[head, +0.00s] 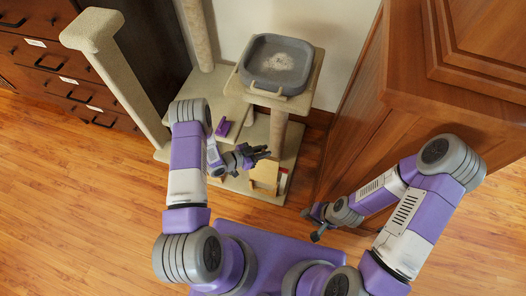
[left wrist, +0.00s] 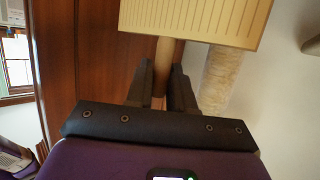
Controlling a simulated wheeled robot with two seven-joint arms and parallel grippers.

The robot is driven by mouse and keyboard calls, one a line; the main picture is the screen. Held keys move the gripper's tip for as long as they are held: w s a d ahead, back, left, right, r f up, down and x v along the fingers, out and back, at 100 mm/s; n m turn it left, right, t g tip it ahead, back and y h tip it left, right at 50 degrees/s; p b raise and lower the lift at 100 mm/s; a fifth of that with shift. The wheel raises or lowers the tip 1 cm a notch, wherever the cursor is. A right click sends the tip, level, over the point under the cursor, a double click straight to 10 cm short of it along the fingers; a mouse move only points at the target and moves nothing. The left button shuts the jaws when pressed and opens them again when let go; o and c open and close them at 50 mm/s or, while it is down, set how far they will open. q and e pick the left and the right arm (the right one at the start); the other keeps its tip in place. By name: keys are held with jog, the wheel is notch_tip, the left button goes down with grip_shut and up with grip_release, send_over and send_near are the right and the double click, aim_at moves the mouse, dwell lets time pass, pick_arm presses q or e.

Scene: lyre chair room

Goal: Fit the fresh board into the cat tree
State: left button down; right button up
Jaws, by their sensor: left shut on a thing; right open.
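The cat tree (head: 240,82) stands against the wall, with posts, platforms and a beige base. My left gripper (head: 258,154) is low in front of it, near the base. In the left wrist view, its dark fingers (left wrist: 164,88) are shut on a narrow tan wooden piece. A pale ribbed board (left wrist: 195,18) sits just beyond the fingertips, apparently joined to that piece. A small pale yellow block shape (head: 265,176), probably the same board, shows just below the gripper in the head view. My right gripper (head: 318,218) is open and empty, low beside the wooden cabinet.
A grey basin-shaped bed (head: 276,63) tops the tree. A purple item (head: 224,127) lies on the left lower platform. Dark drawers (head: 65,70) and a large wooden cabinet (head: 425,75) flank the space. The wooden floor (head: 70,215) is clear.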

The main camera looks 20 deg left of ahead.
aim_at(261, 168)
pick_arm(q)
jog(key=shift+f+b, duration=0.85)
jog(key=shift+f, duration=7.2)
jog(key=c, duration=0.9)
grip_release()
